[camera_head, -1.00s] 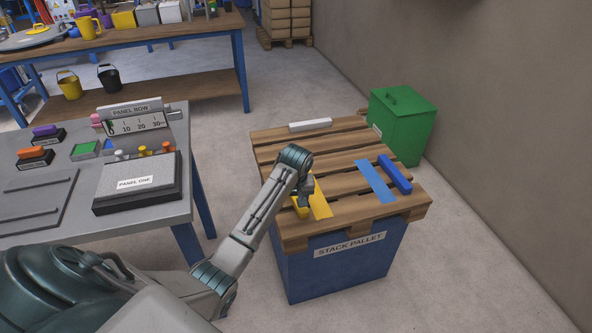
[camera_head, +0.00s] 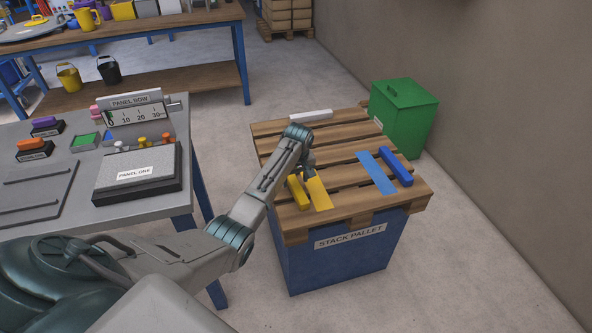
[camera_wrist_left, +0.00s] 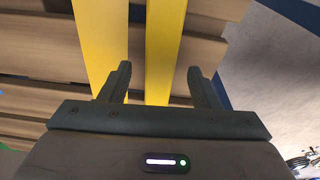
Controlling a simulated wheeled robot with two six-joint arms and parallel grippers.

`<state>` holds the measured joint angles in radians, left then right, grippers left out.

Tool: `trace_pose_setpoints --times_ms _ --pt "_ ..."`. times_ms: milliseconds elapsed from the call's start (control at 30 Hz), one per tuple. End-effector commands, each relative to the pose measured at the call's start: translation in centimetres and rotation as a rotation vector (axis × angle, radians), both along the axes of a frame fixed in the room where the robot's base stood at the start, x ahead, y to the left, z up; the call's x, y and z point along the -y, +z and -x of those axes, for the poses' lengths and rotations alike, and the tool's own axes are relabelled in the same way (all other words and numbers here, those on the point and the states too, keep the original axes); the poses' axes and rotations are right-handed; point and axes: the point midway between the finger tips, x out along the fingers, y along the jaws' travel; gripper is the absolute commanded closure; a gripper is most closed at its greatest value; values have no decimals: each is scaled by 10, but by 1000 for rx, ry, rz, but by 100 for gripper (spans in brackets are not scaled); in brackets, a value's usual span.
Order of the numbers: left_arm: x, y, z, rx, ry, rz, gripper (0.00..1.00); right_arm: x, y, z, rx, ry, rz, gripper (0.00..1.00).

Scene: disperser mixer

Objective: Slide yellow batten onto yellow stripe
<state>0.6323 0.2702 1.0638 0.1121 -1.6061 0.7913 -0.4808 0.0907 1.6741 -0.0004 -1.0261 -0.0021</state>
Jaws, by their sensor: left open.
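The yellow batten (camera_head: 297,193) lies on the wooden pallet (camera_head: 268,152), near its left edge. The flat yellow stripe (camera_head: 319,194) runs beside it on the right, with a narrow gap of wood between them. My left gripper (camera_head: 304,174) is over the far end of the batten and hides part of that end. In the left wrist view its fingers (camera_wrist_left: 160,85) are apart and empty, with the batten (camera_wrist_left: 166,45) running between them from above. The stripe (camera_wrist_left: 98,40) passes behind the left finger there. My right gripper is out of view.
A blue stripe (camera_head: 375,172) and a blue batten (camera_head: 396,166) lie on the pallet's right side. A white bar (camera_head: 311,116) lies at its far edge. A green bin (camera_head: 403,115) stands behind right. A panel table (camera_head: 120,208) stands to the left.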

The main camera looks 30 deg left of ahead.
Motion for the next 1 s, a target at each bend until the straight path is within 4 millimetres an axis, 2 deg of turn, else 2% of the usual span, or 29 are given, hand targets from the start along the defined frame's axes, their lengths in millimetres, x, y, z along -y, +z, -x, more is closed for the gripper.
trace_pose_setpoints --times_ms 200,500,567,767,800,1000 --pt "-2 -18 -2 0 -1 0 44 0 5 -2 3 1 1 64" --pt "-2 -20 -2 0 -1 -1 44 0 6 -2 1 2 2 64" --pt "-2 -20 -2 0 -1 -1 53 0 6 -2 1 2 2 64" --pt "-2 -20 -2 0 -1 -1 93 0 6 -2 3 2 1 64" --pt "-2 -20 -2 0 -1 -1 96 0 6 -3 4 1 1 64" --pt "0 -20 -5 1 -1 0 96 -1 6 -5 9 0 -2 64"
